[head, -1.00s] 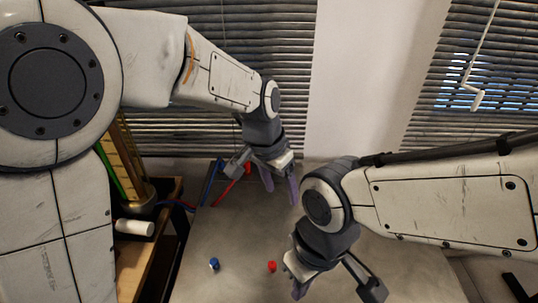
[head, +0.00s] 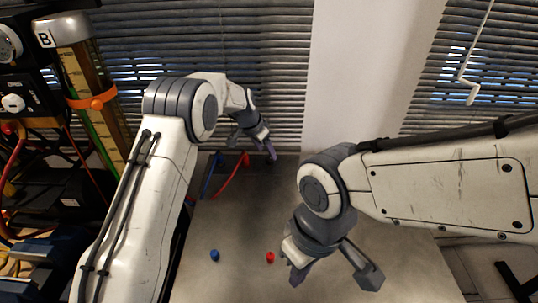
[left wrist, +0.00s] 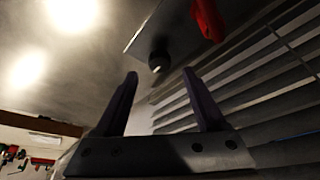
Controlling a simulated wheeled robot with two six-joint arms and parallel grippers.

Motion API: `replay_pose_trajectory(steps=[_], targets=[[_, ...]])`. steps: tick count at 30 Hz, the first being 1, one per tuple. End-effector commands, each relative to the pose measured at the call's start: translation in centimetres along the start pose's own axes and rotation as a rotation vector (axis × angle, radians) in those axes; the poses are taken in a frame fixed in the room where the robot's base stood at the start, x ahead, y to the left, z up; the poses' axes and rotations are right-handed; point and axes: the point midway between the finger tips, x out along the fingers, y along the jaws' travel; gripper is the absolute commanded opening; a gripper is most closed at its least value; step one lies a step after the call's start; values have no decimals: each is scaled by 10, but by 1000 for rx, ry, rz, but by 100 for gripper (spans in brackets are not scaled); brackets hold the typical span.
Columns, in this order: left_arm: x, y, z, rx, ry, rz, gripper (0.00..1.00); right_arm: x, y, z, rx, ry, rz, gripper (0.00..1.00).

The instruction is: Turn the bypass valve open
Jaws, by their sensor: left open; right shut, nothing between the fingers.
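In the head view, a red part (head: 245,160) and a blue bar (head: 211,174) stand at the far edge of the grey table, with a red rod or hose (head: 228,184) sloping from the red part. I cannot tell which part is the bypass valve. My left gripper (head: 272,155) is open, just right of the red part and apart from it. In the left wrist view, a dark round knob (left wrist: 159,60) with a pale end lies ahead of the open fingers, and a red piece (left wrist: 208,18) is beyond. My right gripper (head: 325,280) is empty, low over the table's right half.
A small blue cap (head: 214,255) and a small red cap (head: 270,257) are on the grey table (head: 235,225). A gauge column (head: 92,90) with an orange band stands at left among dark equipment. Window blinds (head: 200,40) close off the back.

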Motion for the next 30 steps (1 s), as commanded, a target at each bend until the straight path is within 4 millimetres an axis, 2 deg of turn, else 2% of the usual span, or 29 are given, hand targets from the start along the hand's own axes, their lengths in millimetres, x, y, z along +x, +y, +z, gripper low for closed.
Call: replay_pose_trajectory(steps=[3,9,19,23,24,25,30], targets=[[20,1,0,0,-2,1,72,-6,0,0,0,0,0,0],[39,0,0,0,0,0,72,-9,-1,0,0,0,0,0],[43,0,0,-1,1,-1,72,-9,-1,0,0,0,0,0],[42,0,0,-1,0,-1,22,-9,-1,0,0,0,0,0],[42,0,0,-1,0,-1,7,-9,-1,0,0,0,0,0],[42,0,0,-1,0,-1,0,-9,-1,0,0,0,0,0],[42,0,0,-5,0,-2,0,-9,-1,0,0,0,0,0]])
